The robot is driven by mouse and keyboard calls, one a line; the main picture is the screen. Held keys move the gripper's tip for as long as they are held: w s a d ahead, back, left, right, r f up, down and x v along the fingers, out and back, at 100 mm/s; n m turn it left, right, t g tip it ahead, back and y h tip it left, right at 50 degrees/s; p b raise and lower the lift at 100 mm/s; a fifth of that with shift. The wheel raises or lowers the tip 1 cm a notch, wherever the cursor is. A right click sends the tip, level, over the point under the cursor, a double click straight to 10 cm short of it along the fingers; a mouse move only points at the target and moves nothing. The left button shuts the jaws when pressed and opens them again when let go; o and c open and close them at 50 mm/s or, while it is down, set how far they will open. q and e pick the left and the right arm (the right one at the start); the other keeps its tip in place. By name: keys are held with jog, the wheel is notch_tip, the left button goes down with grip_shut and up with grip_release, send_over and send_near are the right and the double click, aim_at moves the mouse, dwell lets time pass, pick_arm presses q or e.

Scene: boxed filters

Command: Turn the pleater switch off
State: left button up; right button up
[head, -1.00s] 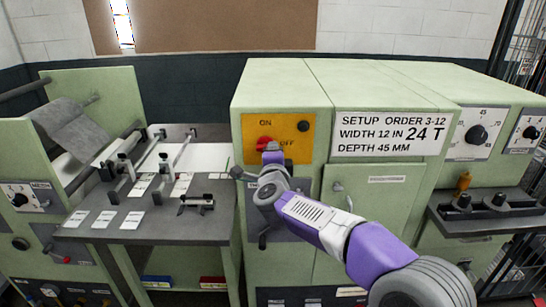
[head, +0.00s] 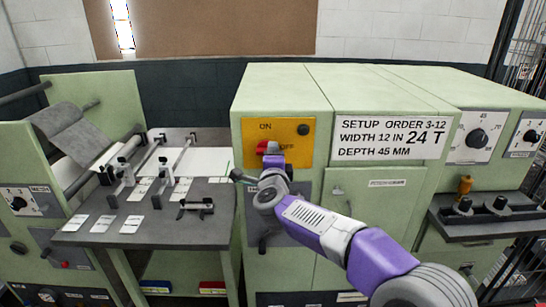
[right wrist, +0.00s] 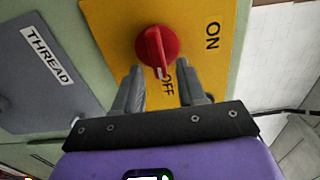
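The pleater switch is a red rotary knob (head: 262,147) on a yellow plate (head: 289,128) marked ON above and OFF to the right. In the right wrist view the knob (right wrist: 156,45) has its white pointer mark toward the OFF label. My right gripper (head: 273,158) is in front of the knob and hides part of it in the head view. In the right wrist view its two fingers (right wrist: 160,84) are apart, with the knob just past and between their tips. No contact with the knob can be made out. My left gripper is in neither view.
The green cabinet carries a setup order sign (head: 390,138). A small black button (head: 303,129) is at the plate's upper right. A grey THREAD panel (right wrist: 42,65) adjoins the plate. A work table (head: 170,232) with white cards stands left; a shelf with black knobs (head: 480,220) is right.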

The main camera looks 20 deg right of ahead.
jog(key=v, duration=0.7)
jog(key=shift+s, duration=0.3)
jog(key=shift+a, duration=0.1)
